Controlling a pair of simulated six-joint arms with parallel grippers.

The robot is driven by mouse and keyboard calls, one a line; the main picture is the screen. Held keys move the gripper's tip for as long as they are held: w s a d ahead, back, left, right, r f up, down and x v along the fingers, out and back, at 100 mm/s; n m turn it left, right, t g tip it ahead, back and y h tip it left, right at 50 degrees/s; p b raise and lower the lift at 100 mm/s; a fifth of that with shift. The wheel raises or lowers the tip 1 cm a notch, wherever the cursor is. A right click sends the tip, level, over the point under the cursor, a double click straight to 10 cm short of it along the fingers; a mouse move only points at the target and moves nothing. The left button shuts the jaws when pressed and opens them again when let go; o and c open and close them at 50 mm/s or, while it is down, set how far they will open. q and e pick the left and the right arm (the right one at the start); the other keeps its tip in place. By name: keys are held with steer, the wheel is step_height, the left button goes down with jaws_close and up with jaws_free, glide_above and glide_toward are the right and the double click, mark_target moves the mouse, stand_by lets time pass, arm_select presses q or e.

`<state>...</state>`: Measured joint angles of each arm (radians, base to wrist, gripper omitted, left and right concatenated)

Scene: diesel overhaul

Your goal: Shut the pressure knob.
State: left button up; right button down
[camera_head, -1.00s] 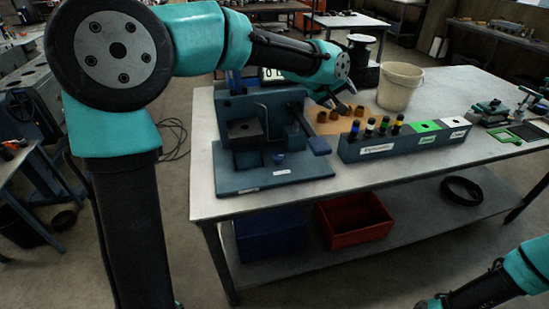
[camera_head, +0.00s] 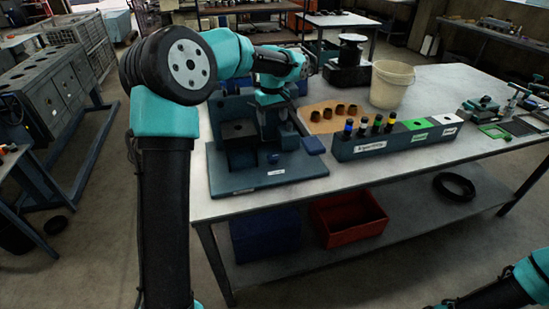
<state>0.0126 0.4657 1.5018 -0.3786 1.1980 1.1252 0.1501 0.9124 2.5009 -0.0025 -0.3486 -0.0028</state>
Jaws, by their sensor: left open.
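The blue-grey test stand (camera_head: 232,181) sits at the left front of the table. A small blue knob (camera_head: 274,158) shows low on its front, and I take it for the pressure knob. My left gripper (camera_head: 271,138) hangs pointing down in front of the stand, just above the knob. It is open, with nothing seen between its fingers. I cannot tell whether it touches the knob. My left wrist hides part of the stand's upright and display. Only part of my right arm shows at the lower right, and its gripper is out of view.
A lever with a blue pad (camera_head: 313,145) sticks out right of the knob. A rack (camera_head: 372,152) with several coloured-top injectors stands further right. Behind are brown rings on a board (camera_head: 320,127) and a cream bucket (camera_head: 391,86).

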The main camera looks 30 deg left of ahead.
mark_target(273, 156)
arm_select(q)
step_height(273, 156, down, 18)
steer(key=shift+r, duration=0.25)
stand_by(0.6)
steer(key=shift+c, duration=0.4)
steer(key=c, duration=0.8)
steer(key=shift+m, duration=3)
